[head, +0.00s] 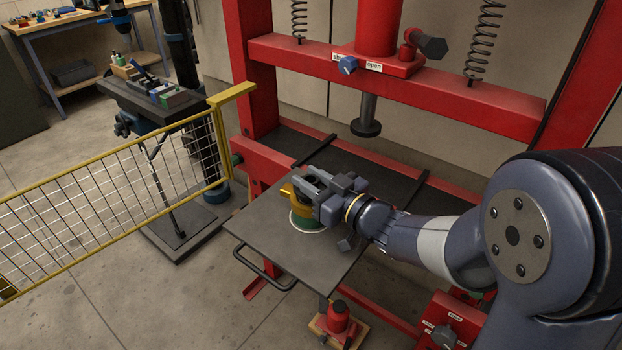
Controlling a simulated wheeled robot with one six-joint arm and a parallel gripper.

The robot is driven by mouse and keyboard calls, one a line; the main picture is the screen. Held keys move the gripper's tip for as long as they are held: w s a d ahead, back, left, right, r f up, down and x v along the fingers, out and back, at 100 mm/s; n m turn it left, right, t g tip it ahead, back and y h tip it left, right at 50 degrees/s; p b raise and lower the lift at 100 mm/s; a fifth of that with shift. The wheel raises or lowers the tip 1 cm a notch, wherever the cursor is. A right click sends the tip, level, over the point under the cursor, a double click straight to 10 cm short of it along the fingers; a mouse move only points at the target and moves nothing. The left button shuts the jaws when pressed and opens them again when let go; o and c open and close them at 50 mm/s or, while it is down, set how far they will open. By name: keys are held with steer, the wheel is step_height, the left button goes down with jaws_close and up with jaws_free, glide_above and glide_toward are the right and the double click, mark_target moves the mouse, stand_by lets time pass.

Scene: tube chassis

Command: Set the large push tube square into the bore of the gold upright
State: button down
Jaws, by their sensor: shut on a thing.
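The gold upright (301,209) stands on a green base (303,222) with a pale ring around its foot, on the grey plate of the press. A gold lug sticks out at its left. My gripper (313,182) is right over the upright and covers most of its top. It is shut on a dark grey piece, which I take to be the large push tube; the fingers hide most of it. The bore is hidden too, so I cannot tell whether the tube is in it, above it, or square to it.
The red press frame (480,92) rises behind, with its ram (367,115) hanging above the bed, right of my gripper. A yellow mesh barrier (110,210) is at left. The plate's front left is bare. A small red jack (339,318) stands below in front.

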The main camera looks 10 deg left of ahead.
stand_by(0.3)
steer(key=c, duration=1)
jaws_free()
steer(key=v, duration=1)
steer(key=shift+s+d, duration=0.25)
steer(key=shift+d, duration=0.05)
steer(key=shift+a, duration=0.1)
steer(key=x, duration=1)
steer(key=shift+w+a, duration=0.2)
steer(key=shift+r+p, duration=0.3)
steer(key=shift+r, duration=0.05)
steer(key=shift+f, duration=0.15)
